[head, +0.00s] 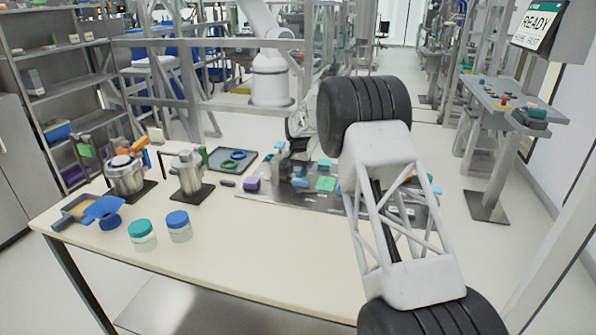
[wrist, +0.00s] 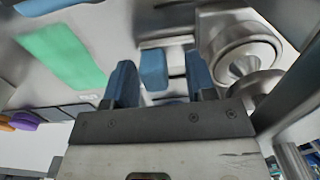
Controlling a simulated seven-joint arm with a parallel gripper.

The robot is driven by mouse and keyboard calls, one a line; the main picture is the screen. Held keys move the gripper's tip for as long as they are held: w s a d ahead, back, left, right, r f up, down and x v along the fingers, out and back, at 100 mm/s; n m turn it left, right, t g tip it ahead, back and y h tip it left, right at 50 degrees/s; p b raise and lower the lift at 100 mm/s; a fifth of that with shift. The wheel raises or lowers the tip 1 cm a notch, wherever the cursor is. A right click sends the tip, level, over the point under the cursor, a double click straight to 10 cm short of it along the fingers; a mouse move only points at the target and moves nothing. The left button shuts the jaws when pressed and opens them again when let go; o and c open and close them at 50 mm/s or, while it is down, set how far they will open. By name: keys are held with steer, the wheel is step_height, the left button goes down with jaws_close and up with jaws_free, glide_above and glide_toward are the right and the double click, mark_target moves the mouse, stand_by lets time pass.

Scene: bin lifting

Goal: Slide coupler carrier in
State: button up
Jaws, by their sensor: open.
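My gripper (wrist: 160,72) shows in the wrist view with its two blue fingers apart. A blue block (wrist: 153,70), which may be the coupler carrier, lies between the fingers in the picture, with gaps on both sides. I cannot tell its depth relative to the fingertips, and no grip on it shows. A round metal fitting with a hollow centre (wrist: 243,62) is just right of the fingers. In the head view small metal and light blue parts (head: 299,183) stand on the metal plate (head: 262,212); my arm hides part of this area.
A green pad (wrist: 62,52) lies left of the fingers, and also shows in the head view (head: 325,184). The front tabletop is clear.

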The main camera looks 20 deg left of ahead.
steer(key=shift+r, duration=0.1)
steer(key=shift+r, duration=3.85)
